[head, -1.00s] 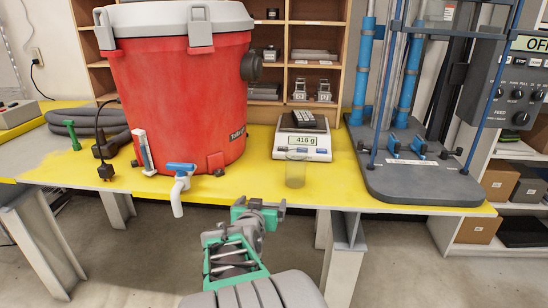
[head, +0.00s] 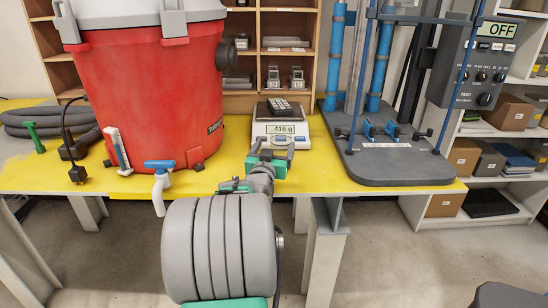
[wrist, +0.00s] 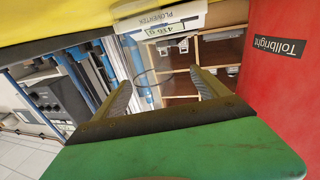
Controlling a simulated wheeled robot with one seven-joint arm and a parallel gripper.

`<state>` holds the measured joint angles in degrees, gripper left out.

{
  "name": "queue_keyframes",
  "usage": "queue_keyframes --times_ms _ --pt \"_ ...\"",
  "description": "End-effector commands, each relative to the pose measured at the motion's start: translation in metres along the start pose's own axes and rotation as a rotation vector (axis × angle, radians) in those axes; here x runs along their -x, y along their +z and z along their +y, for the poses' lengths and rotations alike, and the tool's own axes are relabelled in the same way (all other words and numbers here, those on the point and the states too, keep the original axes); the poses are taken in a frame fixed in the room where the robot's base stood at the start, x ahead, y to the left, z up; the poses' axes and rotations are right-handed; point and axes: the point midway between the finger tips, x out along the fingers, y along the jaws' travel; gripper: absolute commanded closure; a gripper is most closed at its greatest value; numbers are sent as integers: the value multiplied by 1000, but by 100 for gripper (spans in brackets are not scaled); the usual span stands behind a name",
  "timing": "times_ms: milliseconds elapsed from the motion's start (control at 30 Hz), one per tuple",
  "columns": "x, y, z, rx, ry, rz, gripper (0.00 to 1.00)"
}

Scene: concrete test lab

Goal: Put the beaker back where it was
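My gripper (head: 271,148) is at the front edge of the yellow bench, in front of the scale. In the head view the beaker cannot be made out now, and my gripper covers that part of the bench. The white scale (head: 280,127) reads 416 g and carries a dark object (head: 279,106).
A large red cooler (head: 150,90) with a tap (head: 160,180) stands left of my gripper. A grey press base (head: 400,165) with blue columns stands to the right. A wooden shelf (head: 252,52) is behind. Yellow bench top (head: 228,165) is bare between cooler and scale.

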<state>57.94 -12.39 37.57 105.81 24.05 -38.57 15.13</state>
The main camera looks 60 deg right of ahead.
Motion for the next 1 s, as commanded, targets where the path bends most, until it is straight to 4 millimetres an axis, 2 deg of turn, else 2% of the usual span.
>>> queue_keyframes --times_ms 100,333,833,1000 --pt "-7 7 3 -1 2 -11 27" --pt "3 -2 1 2 3 2 46" --pt "0 0 2 1 3 -1 86" --pt "0 -2 2 1 3 -1 87"
